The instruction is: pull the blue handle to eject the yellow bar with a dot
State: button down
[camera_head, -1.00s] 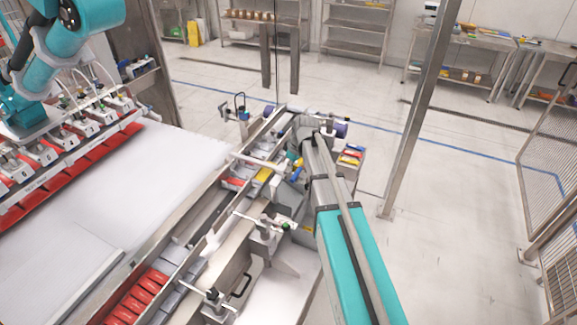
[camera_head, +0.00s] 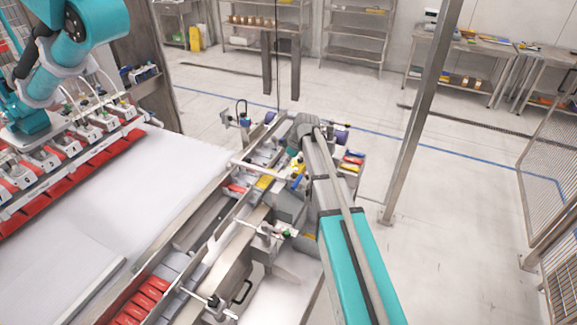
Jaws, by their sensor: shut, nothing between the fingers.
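A yellow bar (camera_head: 264,182) lies in the metal channel of the conveyor, in the middle of the head view. It is too small to make out a dot. A small blue handle (camera_head: 298,183) shows just right of the channel, beside my arm. My arm reaches from the lower right to the far part of the conveyor. My gripper (camera_head: 297,163) is small, dark and partly hidden by my wrist, close above the blue handle. It is shut with nothing in it. I cannot tell whether it touches the handle.
Red bars (camera_head: 144,299) lie in the near channel. A bin (camera_head: 352,160) with red, yellow and blue bars stands right of my wrist. A white table (camera_head: 165,170) and a teal picker arm (camera_head: 65,55) are at the left.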

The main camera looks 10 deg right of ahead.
aim_at(278, 182)
jog(key=shift+b+x, duration=4.3)
jog(key=shift+x, duration=0.45)
jog(key=shift+s+d+f, duration=0.1)
jog(key=shift+s+d, duration=0.5)
jog(key=shift+d, duration=0.2)
jog(key=shift+s+d+f, duration=0.15)
jog(key=shift+s+d, duration=0.45)
jog(key=shift+d, duration=0.25)
